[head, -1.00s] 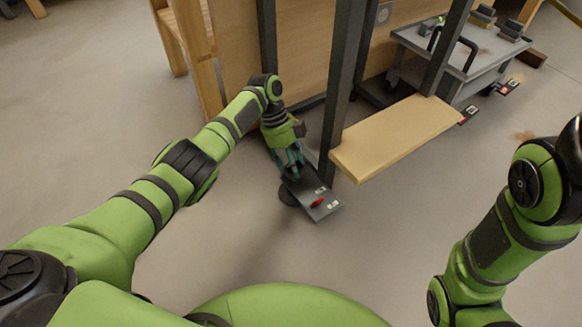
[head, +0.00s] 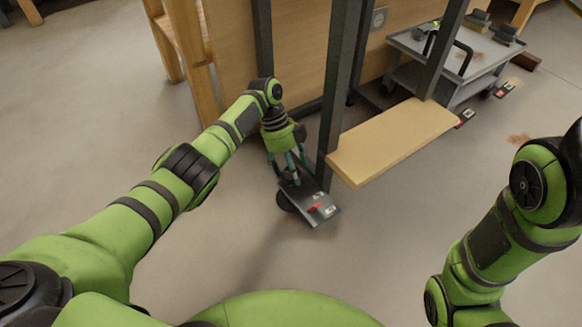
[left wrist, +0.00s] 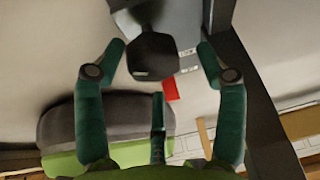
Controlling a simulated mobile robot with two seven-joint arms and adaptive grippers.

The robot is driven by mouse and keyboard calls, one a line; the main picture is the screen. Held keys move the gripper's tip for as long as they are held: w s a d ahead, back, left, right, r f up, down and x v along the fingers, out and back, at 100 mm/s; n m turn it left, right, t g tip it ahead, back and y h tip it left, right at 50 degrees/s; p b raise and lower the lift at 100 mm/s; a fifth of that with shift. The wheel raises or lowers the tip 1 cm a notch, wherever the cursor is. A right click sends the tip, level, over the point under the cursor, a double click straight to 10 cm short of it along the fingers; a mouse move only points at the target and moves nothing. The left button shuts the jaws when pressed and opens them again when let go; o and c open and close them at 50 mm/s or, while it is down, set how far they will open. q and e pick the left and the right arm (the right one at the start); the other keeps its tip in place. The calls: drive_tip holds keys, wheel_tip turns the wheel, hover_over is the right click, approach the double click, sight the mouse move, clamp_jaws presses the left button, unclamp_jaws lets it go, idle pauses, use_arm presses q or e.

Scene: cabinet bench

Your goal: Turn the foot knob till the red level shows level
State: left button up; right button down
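My left gripper (head: 288,178) points down at the grey foot plate (head: 322,217) beside the dark post. Its teal fingers are spread open. In the left wrist view, the gripper (left wrist: 160,62) has a dark, many-sided knob (left wrist: 153,56) between its fingers, with gaps visible on both sides. The red level (head: 314,208) lies on the plate between pale marks; it also shows in the left wrist view (left wrist: 170,90), partly hidden behind the knob. I cannot read exactly how it lines up with the marks. My right gripper is not in view.
A round dark foot (head: 286,202) shows under the plate. The dark post (head: 338,100) stands close by the gripper, and a light wooden shelf (head: 392,145) juts out to the right. A grey cart (head: 455,62) stands behind. The floor in front is clear.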

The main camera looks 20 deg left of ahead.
use_arm(q)
drive_tip(key=shift+a, duration=0.1)
drive_tip(key=shift+a+r, duration=0.1)
drive_tip(key=shift+r, duration=0.05)
drive_tip(key=v, duration=1.1)
drive_tip(key=shift+r, duration=0.4)
